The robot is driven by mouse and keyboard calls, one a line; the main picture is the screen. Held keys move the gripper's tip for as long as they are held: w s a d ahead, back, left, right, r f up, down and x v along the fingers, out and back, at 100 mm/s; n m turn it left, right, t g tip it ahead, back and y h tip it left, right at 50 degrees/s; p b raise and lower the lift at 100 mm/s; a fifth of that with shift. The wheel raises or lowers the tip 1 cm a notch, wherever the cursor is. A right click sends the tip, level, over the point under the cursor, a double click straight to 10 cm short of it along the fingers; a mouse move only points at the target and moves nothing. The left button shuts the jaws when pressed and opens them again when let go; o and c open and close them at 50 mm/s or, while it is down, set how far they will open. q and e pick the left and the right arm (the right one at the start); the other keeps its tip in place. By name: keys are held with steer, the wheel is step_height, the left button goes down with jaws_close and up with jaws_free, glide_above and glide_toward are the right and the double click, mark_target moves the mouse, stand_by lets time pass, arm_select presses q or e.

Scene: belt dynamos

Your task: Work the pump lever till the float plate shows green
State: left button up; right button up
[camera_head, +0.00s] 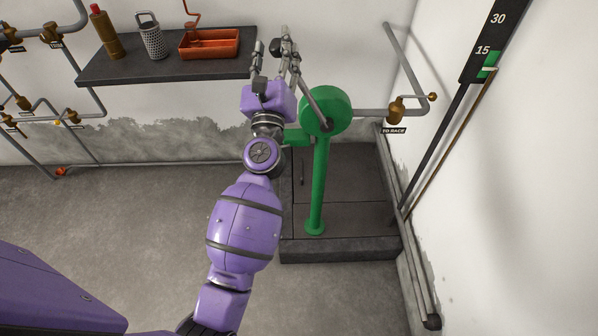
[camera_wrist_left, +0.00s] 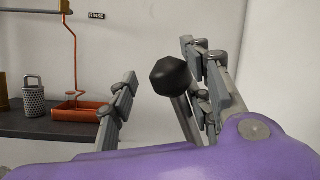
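The green pump (camera_head: 318,170) stands on a dark plinth. Its grey lever (camera_head: 312,98) slants up and left from the round pump head towards my left gripper (camera_head: 272,58). In the left wrist view the lever's black knob (camera_wrist_left: 172,76) stands between the fingers of my left gripper (camera_wrist_left: 158,92), close to the right-hand finger. The fingers are spread, with a clear gap to the left-hand finger; contact on the right side cannot be told. The dark gauge board (camera_head: 485,45) reads 15 and 30. A green patch (camera_head: 490,60) shows beside 15, with a pale pointer (camera_head: 489,69) at its lower part. My right gripper is out of view.
A dark shelf (camera_head: 165,68) left of my gripper holds a brown bottle (camera_head: 105,32), a metal grater-like can (camera_head: 152,40) and an orange tray (camera_head: 210,45). Pipes and a brass valve (camera_head: 397,108) are right of the pump.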

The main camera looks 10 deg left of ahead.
arm_select(q)
steer(key=s+d+f+m+h+b, duration=0.1)
steer(key=s+d+f+m+h, duration=0.2)
steer(key=m, duration=0.5)
steer(key=s+d+f+m+h+b, duration=0.1)
steer(key=s+d+m+h, duration=0.1)
steer(key=s+d+m, duration=0.4)
steer(key=s+f+m+g+h, duration=0.1)
steer(key=s+f+m+g, duration=0.2)
steer(key=f+m, duration=0.7)
steer(key=s+f+m+g+h, duration=0.1)
steer(key=s+f+m+g, duration=0.2)
steer(key=f+m, duration=0.7)
steer(key=s+p, duration=0.1)
steer(key=s, duration=0.1)
steer(key=shift+s+a+f+h, duration=0.15)
steer(key=shift+s+a+h, duration=0.15)
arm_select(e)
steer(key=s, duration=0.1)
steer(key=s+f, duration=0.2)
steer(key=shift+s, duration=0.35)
arm_select(q)
steer(key=shift+m, duration=0.3)
